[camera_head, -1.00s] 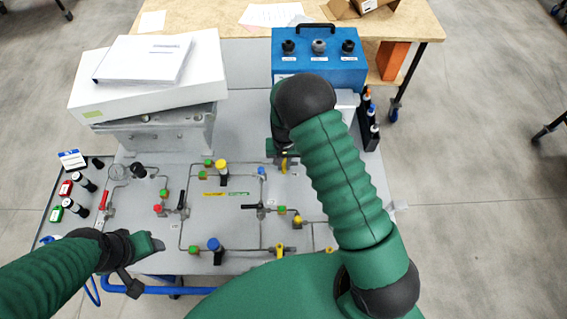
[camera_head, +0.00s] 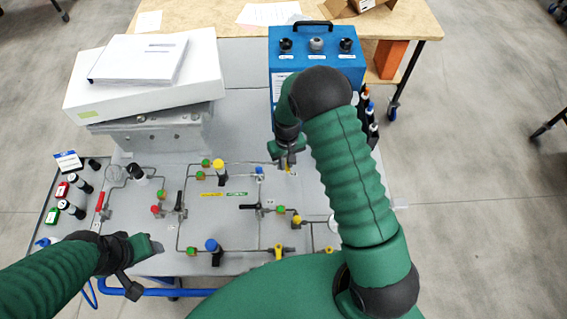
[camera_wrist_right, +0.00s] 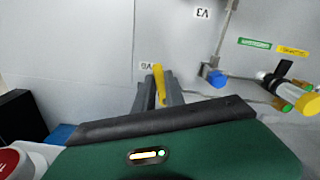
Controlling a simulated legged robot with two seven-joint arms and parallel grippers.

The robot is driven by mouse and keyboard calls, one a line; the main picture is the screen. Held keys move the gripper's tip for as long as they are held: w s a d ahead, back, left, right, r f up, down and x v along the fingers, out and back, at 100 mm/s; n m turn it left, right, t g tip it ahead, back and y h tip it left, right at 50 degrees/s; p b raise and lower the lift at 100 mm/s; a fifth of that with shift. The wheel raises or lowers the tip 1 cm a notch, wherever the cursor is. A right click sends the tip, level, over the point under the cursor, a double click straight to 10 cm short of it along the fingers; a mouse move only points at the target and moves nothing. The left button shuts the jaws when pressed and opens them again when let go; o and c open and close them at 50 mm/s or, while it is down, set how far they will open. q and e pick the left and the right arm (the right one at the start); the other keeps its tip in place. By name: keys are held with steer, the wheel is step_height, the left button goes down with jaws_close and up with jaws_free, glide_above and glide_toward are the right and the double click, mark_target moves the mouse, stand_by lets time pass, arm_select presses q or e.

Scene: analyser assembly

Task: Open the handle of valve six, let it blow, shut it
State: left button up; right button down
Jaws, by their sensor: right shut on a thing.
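The yellow handle of valve six (camera_wrist_right: 159,84) stands between the two fingers of my right gripper (camera_wrist_right: 158,92) in the right wrist view, beside an upside-down V6 label (camera_wrist_right: 146,66). My right gripper (camera_head: 289,158) is shut on this handle at the upper right of the grey panel (camera_head: 235,215). In the head view the gripper and arm hide most of the valve. My left gripper (camera_head: 150,246) hangs over the panel's lower left edge, apart from the valves. Its fingertips are too small to read.
A blue box with knobs (camera_head: 317,60) stands just behind my right gripper. A white box with a binder (camera_head: 145,80) is at the back left. Other valves include one with a blue cap (camera_head: 211,245) and a black handle (camera_head: 255,208). Dark bottles stand at the right.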

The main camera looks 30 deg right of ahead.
steer(key=d+n, duration=0.1)
steer(key=n, duration=0.2)
steer(key=shift+d+n, duration=0.2)
steer(key=shift+n, duration=0.1)
steer(key=n, duration=0.1)
steer(key=d+n, duration=0.1)
steer(key=n, duration=0.1)
steer(key=shift+w+d+r+n+b, duration=0.1)
steer(key=shift+w+n+b, duration=0.2)
steer(key=shift+b, duration=0.05)
steer(key=n, duration=0.1)
steer(key=d+n, duration=0.1)
steer(key=n, duration=0.1)
steer(key=shift+w+n, duration=0.3)
steer(key=shift+w, duration=0.1)
steer(key=shift+w+d+r+n, duration=0.15)
steer(key=shift+w+n, duration=0.1)
steer(key=shift+n, duration=0.45)
steer(key=shift+w+d+f+n, duration=0.1)
steer(key=shift+w+d+n, duration=0.1)
steer(key=shift+n, duration=0.5)
steer(key=shift+w+r, duration=0.1)
steer(key=c, duration=1.6)
jaws_free()
steer(key=shift+o, duration=1)
